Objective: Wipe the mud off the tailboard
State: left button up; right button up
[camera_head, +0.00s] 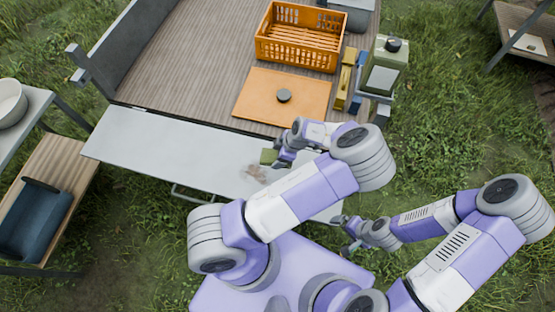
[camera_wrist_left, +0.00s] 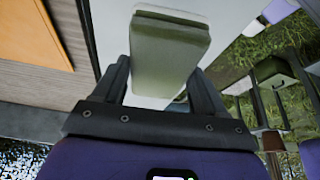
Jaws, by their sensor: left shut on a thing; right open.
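The tailboard (camera_head: 165,150) is a pale grey flat panel along the near edge of the wooden load bed. A brown mud smear (camera_head: 256,173) lies on it, right of its middle. My left gripper (camera_head: 274,157) is shut on a green sponge (camera_head: 267,156), just beyond the mud at the tailboard's far side. In the left wrist view the sponge (camera_wrist_left: 170,55) sits between both fingers, with a paler layer at its outer end. I cannot tell whether it touches the tailboard. My right gripper (camera_head: 347,236) is open and empty near the tailboard's right end.
An orange board (camera_head: 250,105) with a dark round knob and an orange crate (camera_head: 262,50) are on the bed. A green canister (camera_head: 383,75) stands at its right edge. A side bench with a blue container (camera_head: 35,225) is at left. Grass surrounds everything.

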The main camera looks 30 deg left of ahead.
pick_arm(q)
jog(key=f, duration=0.1)
jog(key=f+n, duration=0.2)
jog(key=shift+s+a+g, duration=0.1)
jog(key=shift+s+g, duration=0.15)
jog(key=shift+g, duration=0.15)
notch_tip(320, 180, down, 6)
jog(key=b, duration=0.5)
jog(key=shift+r, duration=0.25)
jog(key=shift+f+h, duration=0.1)
jog(key=shift+h, duration=0.2)
jog(key=shift+f+b, duration=0.85)
jog(key=shift+f, duration=0.15)
jog(key=shift+a, duration=0.15)
